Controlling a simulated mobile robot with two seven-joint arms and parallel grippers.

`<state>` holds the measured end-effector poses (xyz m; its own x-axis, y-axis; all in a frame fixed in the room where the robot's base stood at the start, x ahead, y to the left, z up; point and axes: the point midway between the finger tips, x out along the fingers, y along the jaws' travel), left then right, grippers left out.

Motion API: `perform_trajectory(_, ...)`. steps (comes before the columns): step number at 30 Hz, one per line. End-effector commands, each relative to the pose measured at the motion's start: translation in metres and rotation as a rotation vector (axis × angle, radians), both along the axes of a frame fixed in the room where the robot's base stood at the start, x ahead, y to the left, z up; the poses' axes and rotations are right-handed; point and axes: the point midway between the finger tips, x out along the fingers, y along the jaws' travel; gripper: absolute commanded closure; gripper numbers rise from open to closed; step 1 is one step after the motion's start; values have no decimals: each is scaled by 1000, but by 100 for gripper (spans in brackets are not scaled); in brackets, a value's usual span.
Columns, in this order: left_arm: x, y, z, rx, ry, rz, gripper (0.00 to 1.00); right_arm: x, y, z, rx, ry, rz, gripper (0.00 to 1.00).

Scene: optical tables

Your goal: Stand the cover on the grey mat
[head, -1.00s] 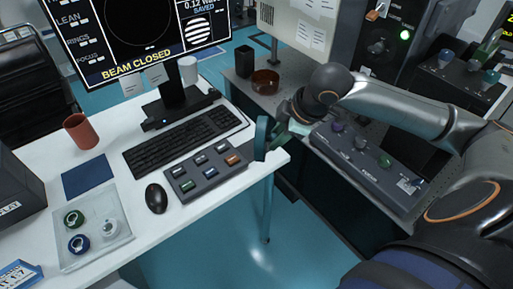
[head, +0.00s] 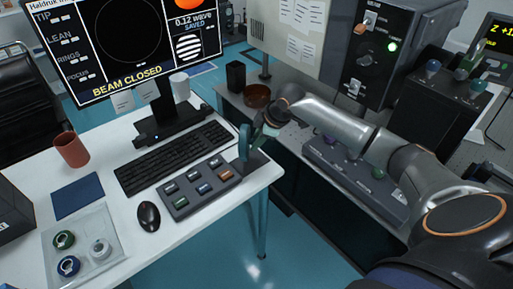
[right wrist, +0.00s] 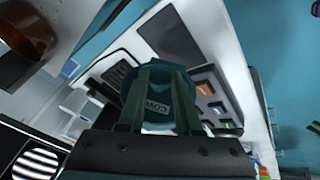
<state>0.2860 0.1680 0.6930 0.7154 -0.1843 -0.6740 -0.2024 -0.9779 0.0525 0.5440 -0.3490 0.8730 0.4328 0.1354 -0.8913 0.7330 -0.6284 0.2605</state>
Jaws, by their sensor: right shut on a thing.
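The cover (head: 244,143) is a teal disc, held upright on edge at the right end of the white table. My right gripper (head: 257,136) is shut on it from the right. In the right wrist view the cover (right wrist: 158,112) sits between my fingers, with a partly hidden label starting "COV". The grey mat (head: 256,162) appears as a dark grey patch at the table's right end, right of the button pad. The cover is over or just at its left part and hides some of it; I cannot tell whether they touch. My left gripper is not in view.
Close left of the cover is a button pad (head: 202,187), then a mouse (head: 148,216) and keyboard (head: 172,157). A clear tray (head: 84,268) with rings, a blue mat (head: 77,195) and a red cup (head: 71,150) lie further left. A brown bowl (head: 257,96) stands on the optical table.

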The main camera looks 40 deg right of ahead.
Motion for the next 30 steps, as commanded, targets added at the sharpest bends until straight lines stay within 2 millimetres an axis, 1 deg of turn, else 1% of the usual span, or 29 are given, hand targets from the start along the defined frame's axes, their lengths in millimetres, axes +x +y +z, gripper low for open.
perform_trajectory(3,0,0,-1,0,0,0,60,5,-1,-7,1,0,-1,100)
perform_trajectory(6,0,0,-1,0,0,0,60,4,-1,-23,0,3,0,100)
perform_trajectory(9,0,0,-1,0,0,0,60,4,-2,-34,0,0,1,100)
perform_trajectory(20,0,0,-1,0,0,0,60,4,-2,-39,-1,-1,0,100)
perform_trajectory(21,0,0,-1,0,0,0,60,4,-2,-39,-2,0,0,62)
perform_trajectory(28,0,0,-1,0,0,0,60,4,-2,-39,-1,0,1,37)
perform_trajectory(30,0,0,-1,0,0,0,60,4,-2,-39,-1,0,1,37)
